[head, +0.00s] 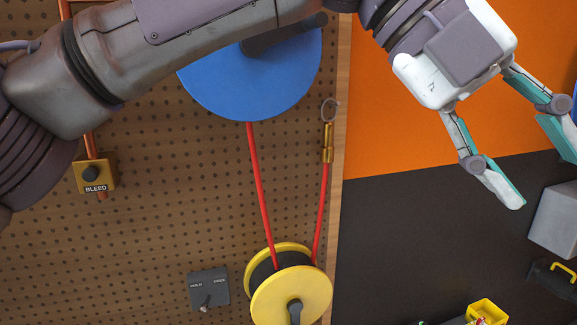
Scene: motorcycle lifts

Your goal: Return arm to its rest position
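My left arm comes in from the left and crosses the top of the head view in front of a pegboard (150,245). Its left gripper (546,176) is at the upper right, in front of the orange and dark wall. Its teal-padded fingers are spread apart, with nothing visible between them, and one finger is partly cut off by the right edge. My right gripper is not in view. The arm hides part of a blue disc (240,95) with a dark handle.
A red rope (259,190) runs from the blue disc to a yellow pulley (292,298). A brass fitting with a ring (327,140) hangs beside it. A BLEED knob box (96,174) and a lever switch (209,288) are on the pegboard. A grey box (556,222) stands lower right.

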